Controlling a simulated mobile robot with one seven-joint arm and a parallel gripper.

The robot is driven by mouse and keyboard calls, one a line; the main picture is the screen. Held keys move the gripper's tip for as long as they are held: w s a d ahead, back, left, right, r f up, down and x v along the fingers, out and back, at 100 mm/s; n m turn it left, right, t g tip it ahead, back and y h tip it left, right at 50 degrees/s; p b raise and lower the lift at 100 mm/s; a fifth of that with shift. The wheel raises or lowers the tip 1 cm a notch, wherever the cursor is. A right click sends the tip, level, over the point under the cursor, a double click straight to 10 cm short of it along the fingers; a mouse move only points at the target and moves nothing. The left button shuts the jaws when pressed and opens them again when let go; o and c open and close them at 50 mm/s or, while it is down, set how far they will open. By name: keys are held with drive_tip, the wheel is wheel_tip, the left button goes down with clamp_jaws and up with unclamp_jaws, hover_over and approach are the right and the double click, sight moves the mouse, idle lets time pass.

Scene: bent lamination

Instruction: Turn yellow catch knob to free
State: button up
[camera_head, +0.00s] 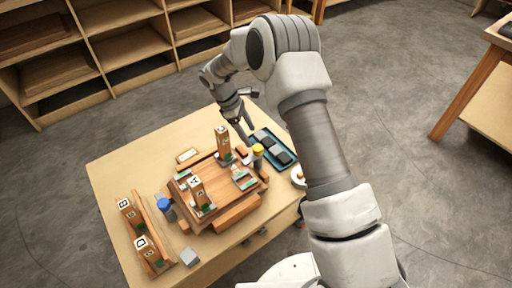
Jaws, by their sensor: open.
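The yellow catch knob (258,149) stands at the right far side of the wooden fixture (228,183) on the table. It is small, and its turn position cannot be read from here. My gripper (247,133) is open and points down, just behind and above the yellow knob. It looks apart from the knob, though the exact gap cannot be told. A blue knob (165,204) stands at the fixture's left side. Upright wooden blocks stand on the fixture: one marked A (197,192) and another (223,143) near my gripper.
A dark tray with grey pieces (273,149) lies right of the yellow knob. Blocks marked B (128,212) and D (147,254) stand in a rack at the left. The table's far left (135,163) is clear.

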sight(257, 147)
drive_tip(key=b+x, duration=0.1)
drive_tip(key=x, duration=0.5)
drive_tip(key=shift+d+f, duration=0.15)
drive_tip(key=shift+f, duration=0.25)
clamp_jaws()
